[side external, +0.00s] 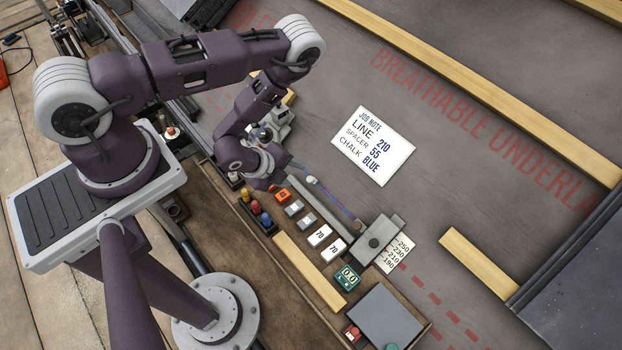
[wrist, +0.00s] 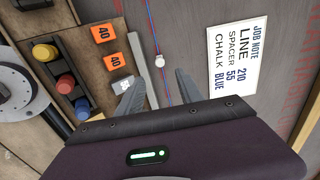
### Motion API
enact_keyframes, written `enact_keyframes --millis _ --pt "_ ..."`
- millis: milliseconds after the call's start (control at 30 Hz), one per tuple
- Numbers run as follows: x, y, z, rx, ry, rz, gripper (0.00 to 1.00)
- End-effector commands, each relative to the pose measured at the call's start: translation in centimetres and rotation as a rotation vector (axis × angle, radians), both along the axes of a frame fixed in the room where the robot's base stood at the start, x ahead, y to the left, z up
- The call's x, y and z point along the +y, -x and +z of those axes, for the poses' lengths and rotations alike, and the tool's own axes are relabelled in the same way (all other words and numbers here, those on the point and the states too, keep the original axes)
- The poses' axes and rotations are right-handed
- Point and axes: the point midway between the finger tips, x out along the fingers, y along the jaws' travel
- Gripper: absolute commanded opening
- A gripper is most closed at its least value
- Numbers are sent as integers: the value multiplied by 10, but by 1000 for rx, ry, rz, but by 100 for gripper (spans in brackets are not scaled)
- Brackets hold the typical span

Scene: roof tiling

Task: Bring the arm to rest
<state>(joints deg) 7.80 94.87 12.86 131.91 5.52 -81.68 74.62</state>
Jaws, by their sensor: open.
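My gripper (wrist: 158,92) is open in the wrist view, with its two grey fingers apart and nothing between them. In the side view the arm is bent down over the tool tray's far end, and the fingers are mostly hidden by the wrist. A small white knob (wrist: 160,61) lies just beyond the fingers, on a thin blue and red line. The line (side external: 334,202) also shows in the side view, running to a grey block (side external: 376,238). The job note (side external: 373,146) lies flat on the underlay and reads line 210, spacer 55, chalk blue.
A rack holds yellow (wrist: 44,52), red (wrist: 65,83) and blue (wrist: 82,107) chalk bottles. Orange spacers marked 40 (wrist: 102,33) and white ones marked 70 (side external: 319,235) sit in the wooden tray. Battens (side external: 480,263) cross the underlay. The underlay around the note is clear.

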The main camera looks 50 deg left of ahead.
Motion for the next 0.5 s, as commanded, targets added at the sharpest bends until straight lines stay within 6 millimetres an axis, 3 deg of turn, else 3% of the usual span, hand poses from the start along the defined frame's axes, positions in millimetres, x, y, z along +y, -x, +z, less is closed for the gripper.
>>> enact_keyframes --millis 367,433,500 --pt "0 0 0 0 1 1 44" --pt "0 -7 5 -3 7 17 44" --pt "-1 -27 23 -9 32 72 44"
